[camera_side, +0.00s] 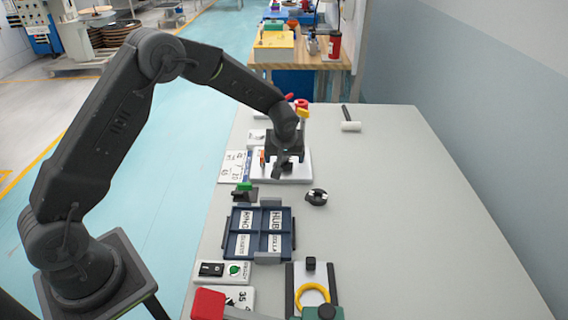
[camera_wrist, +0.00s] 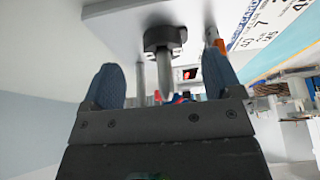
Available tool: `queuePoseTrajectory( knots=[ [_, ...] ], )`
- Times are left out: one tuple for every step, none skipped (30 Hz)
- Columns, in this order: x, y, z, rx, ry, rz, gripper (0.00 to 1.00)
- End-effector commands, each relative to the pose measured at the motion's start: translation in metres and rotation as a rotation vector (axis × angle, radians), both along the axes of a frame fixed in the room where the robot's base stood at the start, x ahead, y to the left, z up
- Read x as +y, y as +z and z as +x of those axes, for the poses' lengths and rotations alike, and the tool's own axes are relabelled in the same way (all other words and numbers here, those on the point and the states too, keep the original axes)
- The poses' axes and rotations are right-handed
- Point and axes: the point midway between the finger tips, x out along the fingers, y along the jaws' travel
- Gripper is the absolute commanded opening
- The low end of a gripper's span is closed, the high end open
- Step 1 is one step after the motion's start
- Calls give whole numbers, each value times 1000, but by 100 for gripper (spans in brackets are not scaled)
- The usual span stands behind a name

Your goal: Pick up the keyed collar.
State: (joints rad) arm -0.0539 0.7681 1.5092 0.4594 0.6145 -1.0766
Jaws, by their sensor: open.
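In the wrist view a dark round collar-like piece (camera_wrist: 165,38) sits around a grey post (camera_wrist: 164,75) near a white plate. It looks like the keyed collar. My gripper (camera_wrist: 163,72) is open, with one blue-grey finger on each side of the post and the dark piece just beyond the fingertips. I see no contact with it. In the side view my gripper (camera_side: 285,170) is low over the white station plate (camera_side: 298,180), and hides much of what is there. Another dark notched ring (camera_side: 317,197) lies on the table, nearer the camera; I cannot tell its name.
A blue compartment tray (camera_side: 262,232) with labels stands nearer the camera. A small green-topped block (camera_side: 244,188) is beside it. The table's right side is clear.

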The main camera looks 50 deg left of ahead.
Motion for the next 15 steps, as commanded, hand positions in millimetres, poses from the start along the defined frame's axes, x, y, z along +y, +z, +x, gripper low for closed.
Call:
queuePoseTrajectory(
  knots=[
    [1, -5, 1, 3, 1, 0, 85],
    [2, -8, 1, 4, 1, 0, 85],
    [3, -14, 2, 4, 1, 0, 85],
    [5, -18, 4, 3, 1, -1, 85],
    [6, -23, 5, 3, 1, -1, 85],
    [7, -28, 6, 3, 1, -1, 85],
    [8, -33, 7, 4, 1, 0, 85],
    [10, -36, 9, 4, 1, 0, 85],
    [11, -40, 10, 2, 0, -1, 85],
    [12, -43, 11, 2, 0, -1, 85],
    [12, -45, 12, 2, -1, -1, 85],
    [13, -46, 13, 1, 0, -1, 85],
    [13, -47, 13, 0, 0, -1, 85],
    [13, -48, 13, 0, -1, -1, 85],
    [13, -48, 13, 0, -1, -1, 85]
  ],
)
